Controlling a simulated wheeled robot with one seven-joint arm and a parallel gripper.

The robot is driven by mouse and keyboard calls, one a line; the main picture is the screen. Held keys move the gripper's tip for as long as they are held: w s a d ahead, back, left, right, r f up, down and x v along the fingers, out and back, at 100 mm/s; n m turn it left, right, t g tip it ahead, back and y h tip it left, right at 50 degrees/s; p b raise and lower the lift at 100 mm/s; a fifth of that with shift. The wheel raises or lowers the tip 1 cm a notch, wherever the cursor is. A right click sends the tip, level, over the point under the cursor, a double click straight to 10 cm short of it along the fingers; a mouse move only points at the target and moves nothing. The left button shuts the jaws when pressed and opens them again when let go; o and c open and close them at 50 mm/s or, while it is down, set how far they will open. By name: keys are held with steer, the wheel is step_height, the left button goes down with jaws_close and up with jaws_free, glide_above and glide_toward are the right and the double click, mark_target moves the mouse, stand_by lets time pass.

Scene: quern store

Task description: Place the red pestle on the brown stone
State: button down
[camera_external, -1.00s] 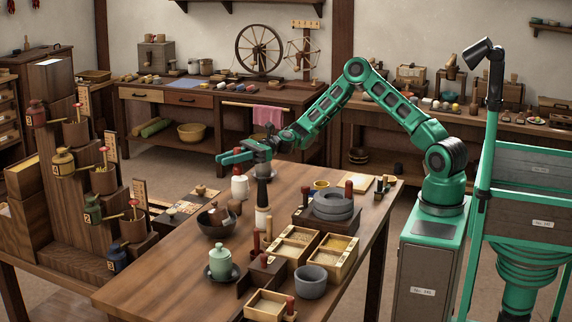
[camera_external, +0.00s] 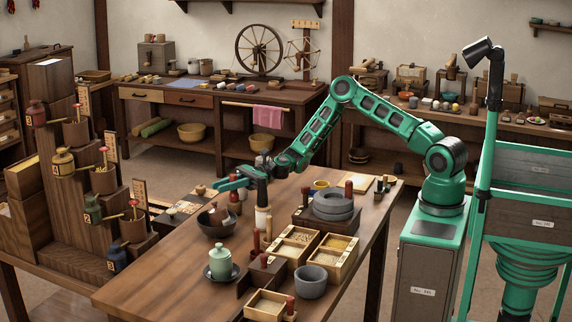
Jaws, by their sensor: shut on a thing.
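My gripper (camera_external: 226,184) points left over the far left part of the table. Its fingers are shut on a pestle (camera_external: 235,207) with a reddish upper part and a pale lower end, which hangs upright below them. The fingers partly hide its top. The pestle's lower end is beside the right rim of a dark bowl (camera_external: 206,231) in the picture; I cannot tell whether it touches anything. I cannot pick out a brown stone with certainty. A grey stone quern (camera_external: 333,209) sits on a dark base farther right.
A dark post with a white foot (camera_external: 262,221) stands just right of the pestle. A green lidded jar (camera_external: 220,264), grain boxes (camera_external: 331,272), a grey mortar (camera_external: 311,284) and red-handled tools (camera_external: 268,232) crowd the table's right and front. Its front left (camera_external: 160,275) is clear.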

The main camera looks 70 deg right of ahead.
steer(key=shift+f, duration=0.15)
steer(key=c, duration=1.6)
jaws_free()
steer(key=shift+o, duration=0.2)
steer(key=v, duration=1.2)
